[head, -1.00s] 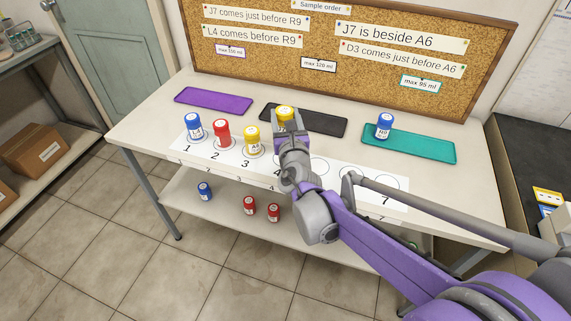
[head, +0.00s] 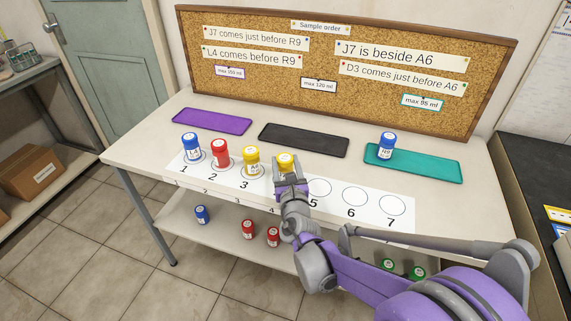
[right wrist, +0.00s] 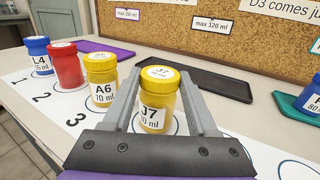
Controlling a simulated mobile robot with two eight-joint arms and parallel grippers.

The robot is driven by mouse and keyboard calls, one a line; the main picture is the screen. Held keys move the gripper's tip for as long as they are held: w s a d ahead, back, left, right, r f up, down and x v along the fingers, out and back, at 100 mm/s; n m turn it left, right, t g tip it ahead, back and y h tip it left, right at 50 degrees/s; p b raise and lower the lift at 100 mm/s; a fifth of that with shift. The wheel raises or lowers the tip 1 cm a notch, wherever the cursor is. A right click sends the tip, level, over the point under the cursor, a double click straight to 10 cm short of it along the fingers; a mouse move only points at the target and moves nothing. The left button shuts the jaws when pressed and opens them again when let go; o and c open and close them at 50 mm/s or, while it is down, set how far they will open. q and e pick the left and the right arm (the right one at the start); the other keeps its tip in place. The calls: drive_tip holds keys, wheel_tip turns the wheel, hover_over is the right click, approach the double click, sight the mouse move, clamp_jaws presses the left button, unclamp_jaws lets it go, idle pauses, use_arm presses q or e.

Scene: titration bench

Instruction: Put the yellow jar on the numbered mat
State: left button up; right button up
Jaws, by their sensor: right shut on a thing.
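A yellow jar (head: 285,162) labelled J7 is between the fingers of my right gripper (head: 288,183), which is shut on it. In the right wrist view the J7 jar (right wrist: 157,100) is upright, over a ring on the mat just right of number 3; I cannot tell whether it touches the mat. The numbered mat (head: 289,203) lies along the table's front edge. Another yellow jar (head: 252,162), labelled A6 (right wrist: 101,80), stands at 3. A red jar (head: 221,153) is at 2 and a blue L4 jar (head: 191,148) is at 1. My left gripper is not in view.
Rings 5, 6 and 7 are empty. A purple tray (head: 212,121) and a black tray (head: 304,140) behind the mat are empty. A teal tray (head: 435,170) holds a blue jar (head: 387,145). The corkboard (head: 345,65) stands behind. Several jars are on the lower shelf.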

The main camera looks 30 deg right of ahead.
drive_tip(key=shift+f, duration=0.2)
drive_tip(key=o, duration=1.4)
drive_tip(key=shift+c, duration=0.2)
drive_tip(key=shift+r, duration=0.1)
drive_tip(key=shift+s+r, duration=0.15)
drive_tip(key=p+v, duration=0.1)
drive_tip(key=v, duration=1)
drive_tip(key=shift+s+a, duration=0.2)
drive_tip(key=shift+s, duration=0.1)
